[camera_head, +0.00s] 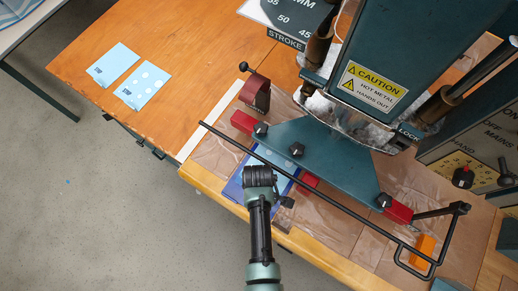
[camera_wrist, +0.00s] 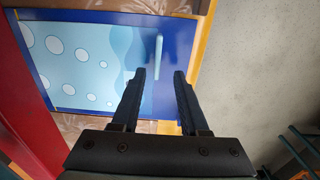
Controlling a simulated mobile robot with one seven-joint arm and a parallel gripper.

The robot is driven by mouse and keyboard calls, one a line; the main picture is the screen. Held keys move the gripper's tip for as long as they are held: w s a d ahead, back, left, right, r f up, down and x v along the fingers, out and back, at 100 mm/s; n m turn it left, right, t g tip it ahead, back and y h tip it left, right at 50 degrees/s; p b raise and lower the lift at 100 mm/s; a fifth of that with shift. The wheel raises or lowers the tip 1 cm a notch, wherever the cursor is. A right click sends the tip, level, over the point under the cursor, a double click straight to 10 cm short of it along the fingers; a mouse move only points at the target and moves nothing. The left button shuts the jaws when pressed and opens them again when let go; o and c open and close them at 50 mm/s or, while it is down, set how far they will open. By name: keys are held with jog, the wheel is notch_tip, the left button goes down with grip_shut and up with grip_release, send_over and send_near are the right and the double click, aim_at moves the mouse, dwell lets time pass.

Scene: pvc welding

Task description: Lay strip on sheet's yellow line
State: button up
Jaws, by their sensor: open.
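In the wrist view my gripper (camera_wrist: 160,76) is open, with two dark fingers spread apart. A short pale blue strip (camera_wrist: 158,55) lies on a dark blue plate (camera_wrist: 178,40), its near end showing between the fingertips. I cannot tell how far above it they are. A light blue sheet (camera_wrist: 85,65) with white dots lies on the plate, left of the strip.
A welding press (camera_head: 400,50) stands behind, with a green clamp bar (camera_head: 315,155) and a long black rod (camera_head: 300,185) close to my gripper. Two light blue sheets (camera_head: 114,65) (camera_head: 142,86) lie on the orange table (camera_head: 90,45) at left. A red block (camera_wrist: 30,90) borders the plate.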

jog(key=shift+s+a+r+p, duration=0.15)
jog(key=shift+s+r+p, duration=0.05)
jog(key=shift+r+p, duration=0.75)
jog(key=shift+s+a+r+p, duration=0.3)
jog(key=shift+s+r+p, duration=0.15)
jog(key=shift+p, duration=0.1)
jog(key=s+a+r+p, duration=0.2)
jog(key=s+a+p, duration=0.2)
jog(key=s+p, duration=0.1)
jog(key=shift+s, duration=0.35)
